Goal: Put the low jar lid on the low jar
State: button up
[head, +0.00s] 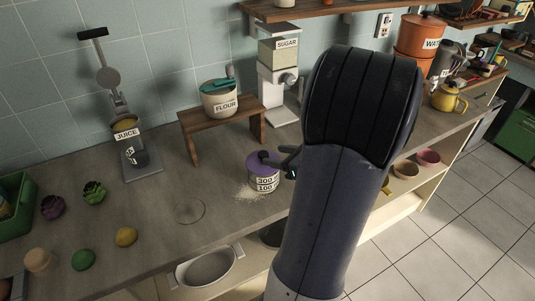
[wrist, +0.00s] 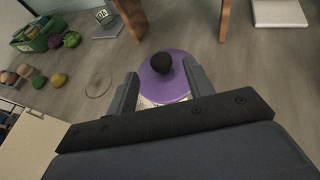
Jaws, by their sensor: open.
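The low jar (head: 264,183) stands upright on the counter with a white label. The purple low jar lid (head: 258,169) with its dark round knob lies on top of the jar's mouth and looks about level. In the wrist view the lid (wrist: 165,91) covers most of the jar, and a pale strip of the jar (wrist: 146,102) shows under its near edge. My gripper (head: 280,161) is at the lid. In the wrist view its open fingers (wrist: 161,72) stand either side of the lid and knob. Whether they touch the lid is unclear. My arm hides the jar's right surroundings.
White powder (head: 250,193) lies on the counter beside the jar. A wooden stand (head: 194,120) holding a flour canister (head: 220,105) is behind it, with a sugar dispenser (head: 279,75) close by. A faint ring (head: 190,212) marks the clear counter to the left.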

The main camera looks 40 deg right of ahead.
jog(key=v, duration=0.5)
jog(key=shift+s+r, duration=0.15)
jog(key=shift+s, duration=0.2)
